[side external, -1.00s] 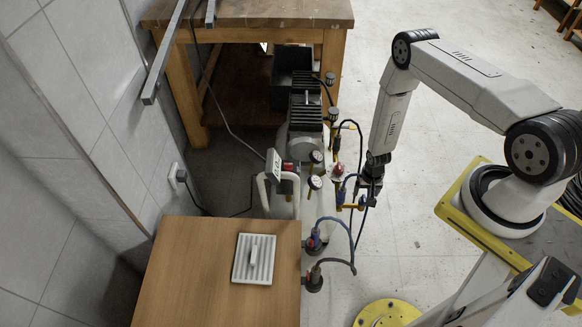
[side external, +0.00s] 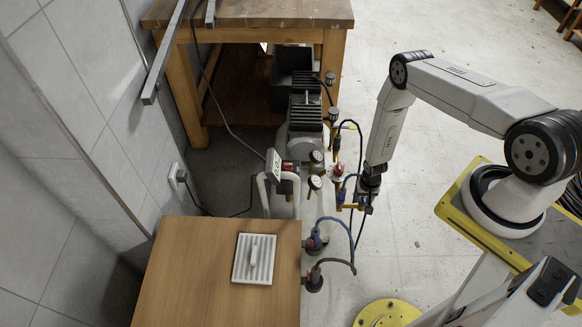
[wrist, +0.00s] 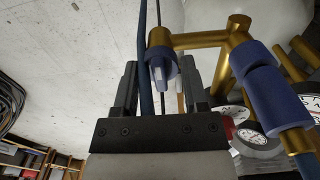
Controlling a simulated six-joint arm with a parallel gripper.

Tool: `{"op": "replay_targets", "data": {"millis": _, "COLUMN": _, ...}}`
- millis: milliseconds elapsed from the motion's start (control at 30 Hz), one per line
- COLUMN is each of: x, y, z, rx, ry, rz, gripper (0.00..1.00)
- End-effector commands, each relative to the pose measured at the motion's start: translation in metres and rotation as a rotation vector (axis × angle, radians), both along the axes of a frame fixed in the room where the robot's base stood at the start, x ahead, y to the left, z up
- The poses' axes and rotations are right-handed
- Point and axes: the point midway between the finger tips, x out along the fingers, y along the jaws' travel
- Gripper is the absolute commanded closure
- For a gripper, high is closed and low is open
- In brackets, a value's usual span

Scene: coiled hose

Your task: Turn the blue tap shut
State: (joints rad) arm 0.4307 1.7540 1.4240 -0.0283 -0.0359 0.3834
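My gripper (wrist: 178,62) is open in the wrist view, one finger on each side of a blue tap (wrist: 162,62) on a brass pipe. A pale piece, apparently its lever, hangs below the blue collar between the fingers. I see no finger clearly touching it. A dark blue hose (wrist: 145,50) also runs between the fingers, beside the left one. In the side view my gripper (side external: 364,203) points down at the right end of the brass fitting (side external: 350,206); the tap's handle is too small to make out there.
A second blue fitting (wrist: 268,85) and white-faced gauges (wrist: 250,137) lie close right of my gripper. A red valve (side external: 337,170) and a pump (side external: 305,110) stand to the left.

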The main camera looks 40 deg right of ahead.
Motion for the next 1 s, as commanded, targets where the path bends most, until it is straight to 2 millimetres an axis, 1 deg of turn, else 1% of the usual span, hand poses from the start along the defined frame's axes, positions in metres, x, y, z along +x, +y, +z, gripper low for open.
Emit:
{"op": "replay_targets", "data": {"millis": 33, "x": 0.0000, "y": 0.0000, "z": 0.0001, "rx": 0.000, "ry": 0.000, "rz": 0.000, "gripper": 0.62}}
{"op": "replay_targets", "data": {"millis": 67, "x": 0.0000, "y": 0.0000, "z": 0.0001, "rx": 0.000, "ry": 0.000, "rz": 0.000, "gripper": 0.72}}
{"op": "replay_targets", "data": {"millis": 100, "x": 0.0001, "y": -0.0001, "z": 0.0002, "rx": 0.000, "ry": 0.000, "rz": 0.000, "gripper": 0.85}}
{"op": "replay_targets", "data": {"millis": 133, "x": 0.0000, "y": 0.0000, "z": 0.0002, "rx": 0.000, "ry": 0.000, "rz": 0.000, "gripper": 0.94}}
{"op": "replay_targets", "data": {"millis": 167, "x": 0.0001, "y": -0.0001, "z": 0.0002, "rx": 0.000, "ry": 0.000, "rz": 0.000, "gripper": 1.00}}
{"op": "replay_targets", "data": {"millis": 433, "x": 0.0001, "y": -0.0001, "z": 0.0003, "rx": 0.000, "ry": 0.000, "rz": 0.014, "gripper": 1.00}}
{"op": "replay_targets", "data": {"millis": 633, "x": 0.0001, "y": -0.0001, "z": 0.0004, "rx": 0.000, "ry": 0.000, "rz": 0.069, "gripper": 1.00}}
{"op": "replay_targets", "data": {"millis": 867, "x": 0.0001, "y": -0.0001, "z": 0.0005, "rx": -0.001, "ry": 0.000, "rz": 0.203, "gripper": 1.00}}
{"op": "replay_targets", "data": {"millis": 1000, "x": 0.0001, "y": -0.0001, "z": 0.0005, "rx": -0.001, "ry": 0.000, "rz": 0.319, "gripper": 1.00}}
